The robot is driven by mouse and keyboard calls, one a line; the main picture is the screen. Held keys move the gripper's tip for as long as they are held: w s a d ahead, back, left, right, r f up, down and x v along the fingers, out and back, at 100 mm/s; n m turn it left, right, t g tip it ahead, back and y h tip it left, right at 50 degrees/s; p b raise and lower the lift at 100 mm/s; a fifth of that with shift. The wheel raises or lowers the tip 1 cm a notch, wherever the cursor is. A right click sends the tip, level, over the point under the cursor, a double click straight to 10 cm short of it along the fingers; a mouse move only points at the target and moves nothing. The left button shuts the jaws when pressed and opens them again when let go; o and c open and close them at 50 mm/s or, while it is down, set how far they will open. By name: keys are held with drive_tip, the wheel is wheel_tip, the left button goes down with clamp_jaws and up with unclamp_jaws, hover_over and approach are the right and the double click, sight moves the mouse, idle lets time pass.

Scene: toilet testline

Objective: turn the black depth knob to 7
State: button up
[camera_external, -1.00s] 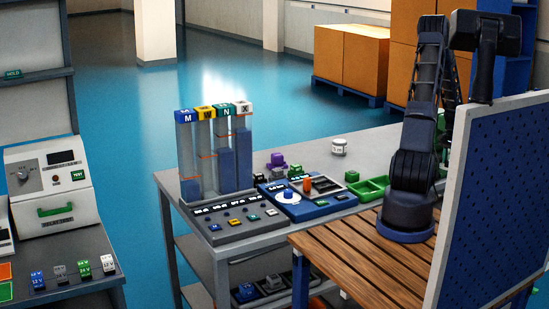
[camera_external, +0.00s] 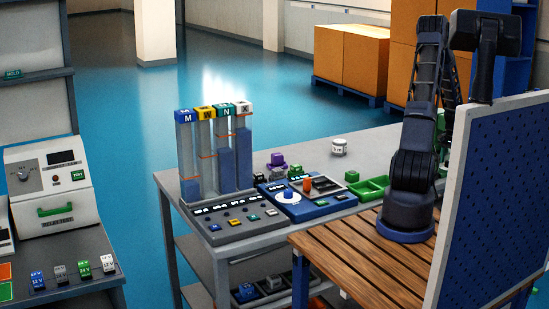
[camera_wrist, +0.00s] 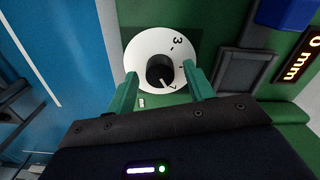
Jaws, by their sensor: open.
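In the wrist view the black depth knob (camera_wrist: 159,71) sits at the middle of a round white dial (camera_wrist: 141,51) on a green panel. A 3 shows near the dial's upper right edge and what looks like a 7 at its lower right. A pale mark on the knob points down and right, toward the 7. My gripper (camera_wrist: 158,84) is open, its two green fingers on either side of the knob and dial. Contact with the knob cannot be made out. In the external view the knob and my fingertips are hidden behind the blue pegboard (camera_external: 492,205).
In the wrist view a lit display (camera_wrist: 302,55), partly cut off, reads 0 mm, and a dark grey rectangular part (camera_wrist: 246,72) lies right of the dial. In the external view a bench (camera_external: 350,148) with several tubes and trays stands left of my arm.

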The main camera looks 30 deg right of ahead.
wheel_tip(320, 180, up, 11)
idle(0.5)
drive_tip(key=shift+f, duration=0.15)
idle(0.4)
drive_tip(key=w+a+r+n+t, duration=0.1)
drive_tip(key=w+a+r+n, duration=0.15)
drive_tip(key=a+r, duration=0.65)
drive_tip(key=w+a+r+n+t, duration=0.1)
drive_tip(key=w+a+r+n, duration=0.3)
drive_tip(key=a, duration=0.9)
drive_tip(key=w+a+r+n, duration=0.1)
drive_tip(key=w+a+r, duration=0.1)
drive_tip(key=a+r, duration=0.75)
drive_tip(key=s+a+r+n+t, duration=0.1)
drive_tip(key=s+a+n, duration=0.1)
drive_tip(key=s+a, duration=0.3)
drive_tip(key=s+a+r+n, duration=0.1)
drive_tip(key=s+a+n, duration=0.2)
drive_tip(key=a, duration=1)
drive_tip(key=s+a+r+n+t, duration=0.1)
drive_tip(key=s+a+n, duration=0.1)
drive_tip(key=s+a, duration=0.6)
drive_tip(key=shift+s+a+n+t, duration=0.2)
drive_tip(key=shift+a+n+t, duration=0.15)
drive_tip(key=shift+a, duration=0.2)
